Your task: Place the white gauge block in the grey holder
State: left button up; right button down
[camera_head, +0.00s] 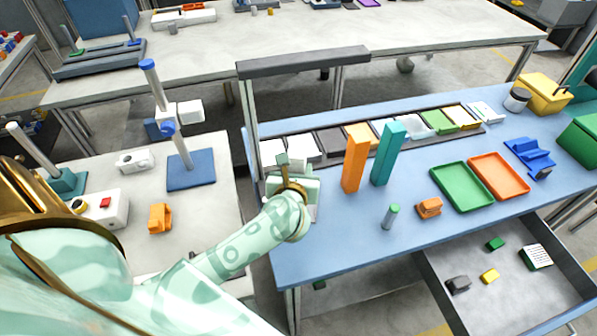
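I cannot tell for sure which thing is the white gauge block. White blocks (303,149) stand at the left end of a long dark grey tray (484,131) at the back of the blue bench. I cannot tell whether this tray is the grey holder; a small dark grey piece (458,285) also lies in the open drawer. My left gripper (284,164) is over the bench's left edge, just in front of the white blocks. A pale box-like shape (308,192) shows behind it. Its fingers are too small and overlapped to judge. My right gripper is out of view.
An orange post (355,162) and a teal post (388,155) stand right of my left gripper. A green-topped cylinder (390,217), orange piece (429,208), green tray (435,176) and orange tray (523,188) lie farther right. The open drawer (440,298) juts out in front.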

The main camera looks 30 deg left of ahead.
pick_arm(q)
jog(key=o, duration=0.8)
jog(key=shift+f, duration=0.2)
jog(key=o, duration=0.4)
jog(key=shift+r, duration=0.1)
jog(key=shift+r, duration=0.25)
jog(key=p+v, duration=0.2)
jog(key=v, duration=1)
jog(key=shift+f, duration=0.1)
